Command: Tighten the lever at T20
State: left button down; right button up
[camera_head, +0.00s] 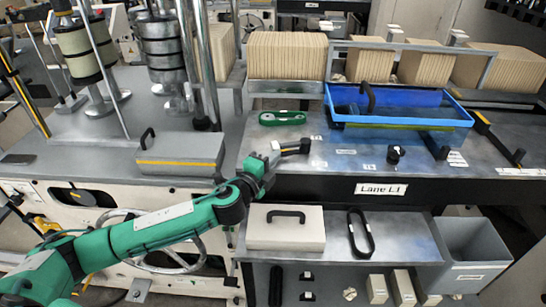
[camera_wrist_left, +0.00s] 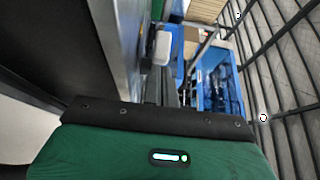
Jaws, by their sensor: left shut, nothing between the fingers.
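My left arm reaches in from the lower left in the head view. Its gripper (camera_head: 271,161) is shut and empty, over the front left part of the metal bench top. A small dark lever (camera_head: 294,147) with a light base sits just beyond and right of the fingertips; I cannot tell whether they touch. No T20 label is readable, so I cannot tell which lever bears it. A black knob (camera_head: 395,154) and black handles (camera_head: 440,152) stand further right on the bench. In the left wrist view, the fingers (camera_wrist_left: 172,88) point away, near a pale block (camera_wrist_left: 162,48).
A blue tray (camera_head: 400,122) and a green oval piece (camera_head: 282,118) lie behind the lever. A grey case (camera_head: 180,153) stands left. Below the "Lane L1" edge (camera_head: 381,189) are a beige case (camera_head: 286,232), a black loop (camera_head: 360,232) and a grey bin (camera_head: 470,262).

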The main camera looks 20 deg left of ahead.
pick_arm(q)
jog(key=shift+w+a, duration=0.55)
jog(key=shift+a, duration=0.15)
jog(key=shift+w+a, duration=0.25)
pick_arm(e)
jog(key=shift+a, duration=0.1)
jog(key=shift+s, duration=0.15)
